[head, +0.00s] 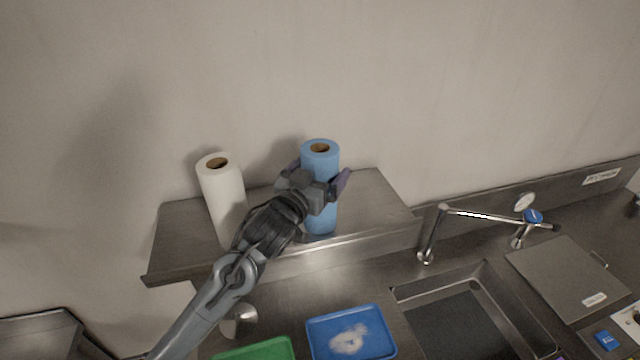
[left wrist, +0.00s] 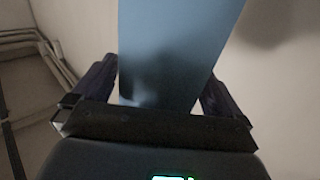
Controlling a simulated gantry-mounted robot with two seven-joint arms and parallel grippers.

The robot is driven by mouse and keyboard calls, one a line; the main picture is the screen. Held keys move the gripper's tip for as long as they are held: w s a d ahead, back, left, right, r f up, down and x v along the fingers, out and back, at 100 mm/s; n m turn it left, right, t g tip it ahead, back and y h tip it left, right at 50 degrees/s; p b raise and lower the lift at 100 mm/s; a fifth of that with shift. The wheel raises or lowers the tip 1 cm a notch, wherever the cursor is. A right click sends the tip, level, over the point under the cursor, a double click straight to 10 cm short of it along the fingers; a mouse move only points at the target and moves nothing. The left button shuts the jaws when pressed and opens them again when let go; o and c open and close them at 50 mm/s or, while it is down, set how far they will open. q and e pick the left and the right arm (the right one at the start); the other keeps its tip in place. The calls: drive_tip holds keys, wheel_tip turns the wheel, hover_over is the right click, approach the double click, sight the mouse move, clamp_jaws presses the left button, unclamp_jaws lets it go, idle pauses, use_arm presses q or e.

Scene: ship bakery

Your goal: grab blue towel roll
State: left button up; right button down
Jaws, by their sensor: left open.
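The blue towel roll (head: 320,160) stands upright on a metal wall shelf (head: 375,200) in the head view. My left gripper (head: 321,178) is at the roll's middle height, with one finger on either side of it. The jaws are open. In the left wrist view the blue roll (left wrist: 170,50) fills the space between the two fingers (left wrist: 158,90). Whether the fingers touch it cannot be told. Part of the roll is hidden behind the gripper in the head view. My right gripper is not in view.
A white towel roll (head: 222,190) stands on the shelf to the left, close to my left arm. Below are a blue tray (head: 378,318) with white powder, a green tray (head: 262,350), a sink (head: 480,270) and a tap (head: 432,235). The shelf's right end is clear.

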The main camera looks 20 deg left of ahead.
use_arm(q)
drive_tip(key=shift+w, duration=0.25)
drive_tip(key=shift+c, duration=0.5)
drive_tip(key=c, duration=0.8)
drive_tip(key=shift+c, duration=0.2)
